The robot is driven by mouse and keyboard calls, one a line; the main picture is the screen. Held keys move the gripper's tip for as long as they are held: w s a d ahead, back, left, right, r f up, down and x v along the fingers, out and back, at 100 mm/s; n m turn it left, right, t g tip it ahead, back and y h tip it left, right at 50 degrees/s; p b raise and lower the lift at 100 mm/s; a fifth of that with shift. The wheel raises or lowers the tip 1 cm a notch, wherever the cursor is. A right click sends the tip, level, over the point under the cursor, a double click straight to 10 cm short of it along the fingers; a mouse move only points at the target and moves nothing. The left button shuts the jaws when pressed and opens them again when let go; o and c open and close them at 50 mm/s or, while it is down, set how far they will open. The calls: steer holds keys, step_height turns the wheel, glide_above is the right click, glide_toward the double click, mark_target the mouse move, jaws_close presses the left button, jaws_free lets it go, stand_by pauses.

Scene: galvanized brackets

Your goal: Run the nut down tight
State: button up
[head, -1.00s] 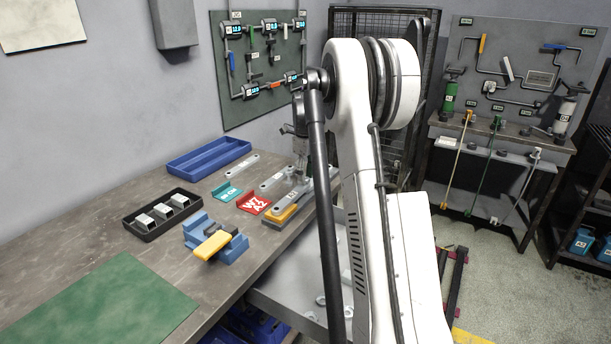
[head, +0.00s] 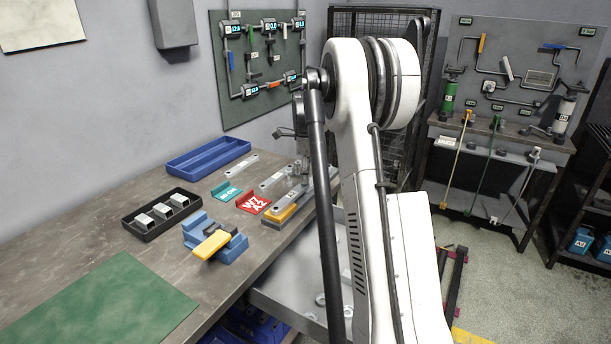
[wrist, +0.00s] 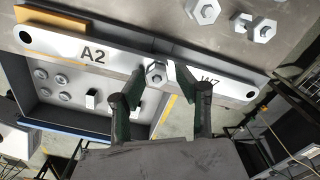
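A long light metal bar marked A2 and W7 (wrist: 110,57) lies across the wrist view, with a hole at each end. A hex nut (wrist: 155,73) sits at the middle of the bar. My gripper (wrist: 160,76) has two dark green fingers spread apart, one on each side of the nut. A gap shows on the right; I cannot tell whether the left finger touches it. In the head view my gripper (head: 298,172) is small and partly hidden, over the bar (head: 288,203) at the bench's right edge. The nut cannot be made out there.
Loose nuts (wrist: 206,10) lie on the bench near the bar. A grey tray (head: 283,302) with scattered nuts is below the bench edge. A red W7 A2 holder (head: 253,203), a teal holder (head: 227,192), a blue fixture (head: 232,250) and a black bin (head: 147,227) stand left of the bar.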

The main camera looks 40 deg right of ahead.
steer(key=n, duration=0.4)
steer(key=shift+n, duration=0.4)
steer(key=n, duration=0.9)
steer(key=shift+n, duration=2.3)
jaws_close()
